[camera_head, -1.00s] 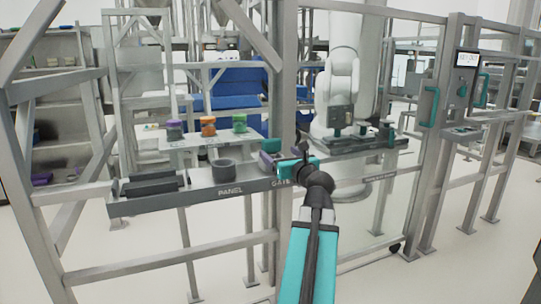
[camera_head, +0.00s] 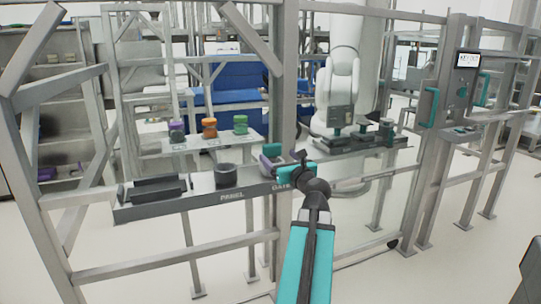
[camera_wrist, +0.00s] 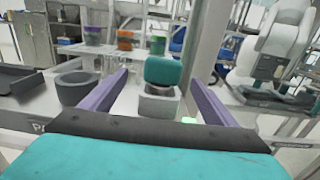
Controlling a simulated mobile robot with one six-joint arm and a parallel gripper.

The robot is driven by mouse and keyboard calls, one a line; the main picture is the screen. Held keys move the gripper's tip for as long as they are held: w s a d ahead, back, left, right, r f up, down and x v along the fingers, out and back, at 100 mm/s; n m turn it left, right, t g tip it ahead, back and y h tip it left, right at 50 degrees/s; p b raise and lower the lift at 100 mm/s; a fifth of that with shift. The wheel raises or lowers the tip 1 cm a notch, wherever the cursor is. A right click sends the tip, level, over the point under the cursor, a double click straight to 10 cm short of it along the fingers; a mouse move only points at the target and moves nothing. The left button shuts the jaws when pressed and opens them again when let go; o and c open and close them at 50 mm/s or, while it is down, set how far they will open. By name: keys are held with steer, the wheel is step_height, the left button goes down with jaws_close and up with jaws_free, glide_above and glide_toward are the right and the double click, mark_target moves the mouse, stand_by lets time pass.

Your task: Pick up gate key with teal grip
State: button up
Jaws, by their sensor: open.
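The gate key's teal grip (camera_wrist: 163,71) stands upright in a grey square holder (camera_wrist: 158,103) on the shelf, in the middle of the wrist view. In the head view the teal grip (camera_head: 271,150) shows just behind my gripper (camera_head: 282,162), at the shelf part marked GATE. In the wrist view my gripper (camera_wrist: 158,92) is open, with one purple finger on each side of the key and holder. The fingers do not appear to touch the grip. The key's lower part is hidden in the holder.
A dark round cup (camera_head: 225,175) and a black tray (camera_head: 155,189) sit left on the shelf marked PANEL. A steel post (camera_head: 283,80) rises close behind the gripper. Purple, orange and green-topped jars (camera_head: 209,128) stand on a table behind.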

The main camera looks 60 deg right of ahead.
mark_target(272, 151)
steer(key=shift+w+d+p, duration=0.4)
steer(key=shift+w+p, duration=0.1)
steer(key=shift+p, duration=3.85)
steer(key=shift+x, duration=2.85)
steer(key=shift+f, duration=0.1)
steer(key=shift+x, duration=2.55)
steer(key=shift+s+d+f, duration=0.1)
steer(key=shift+d, duration=0.1)
steer(key=shift+c, duration=0.2)
steer(key=c, duration=1.2)
steer(key=shift+c, duration=0.2)
